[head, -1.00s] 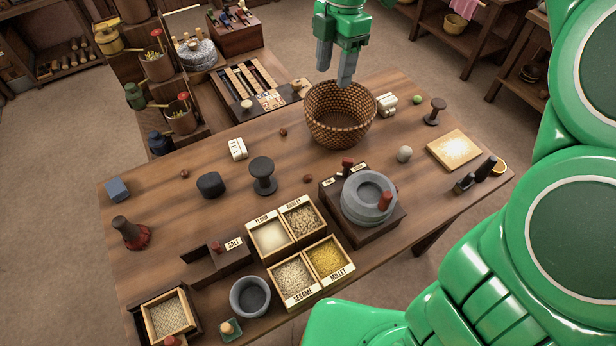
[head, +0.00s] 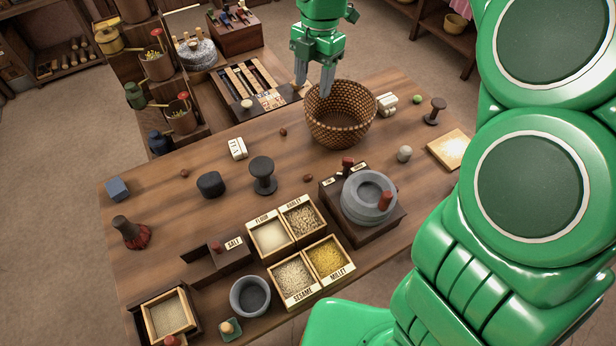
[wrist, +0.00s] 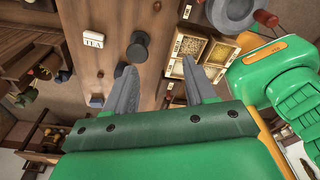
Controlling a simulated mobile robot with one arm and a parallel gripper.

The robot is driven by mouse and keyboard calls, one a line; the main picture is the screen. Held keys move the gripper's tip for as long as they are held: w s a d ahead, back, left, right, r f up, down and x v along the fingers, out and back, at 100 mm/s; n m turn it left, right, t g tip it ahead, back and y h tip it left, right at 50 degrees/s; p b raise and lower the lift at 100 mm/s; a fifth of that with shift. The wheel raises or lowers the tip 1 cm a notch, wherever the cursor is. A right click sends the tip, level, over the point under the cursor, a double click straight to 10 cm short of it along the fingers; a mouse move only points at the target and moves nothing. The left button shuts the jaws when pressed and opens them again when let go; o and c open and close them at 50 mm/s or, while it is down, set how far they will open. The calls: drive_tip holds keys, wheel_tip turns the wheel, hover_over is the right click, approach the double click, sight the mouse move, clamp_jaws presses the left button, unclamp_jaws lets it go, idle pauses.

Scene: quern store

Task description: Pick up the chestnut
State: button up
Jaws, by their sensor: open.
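Three small brown round things that look like chestnuts lie on the wooden table: one chestnut (head: 283,132) left of the basket, one (head: 308,178) near the hand mill, and one (head: 184,173) toward the left. I cannot tell fine differences between them at this size. My gripper (head: 312,90) is open and empty, high near the left rim of the woven basket (head: 340,128), beyond and above all three. The wrist view shows both fingers (wrist: 160,85) spread apart with nothing between them.
The hand mill (head: 369,197) and labelled grain boxes (head: 270,237) fill the near side. Bare tabletop lies between.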

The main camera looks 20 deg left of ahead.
hover_over(308, 175)
drive_tip(key=w, duration=0.1)
wheel_tip(308, 175, down, 25)
drive_tip(key=shift+s+f, duration=0.25)
drive_tip(key=shift+f, duration=1.75)
drive_tip(key=shift+s+f, duration=0.2)
drive_tip(key=shift+f, duration=1.75)
drive_tip(key=shift+c, duration=0.5)
clamp_jaws()
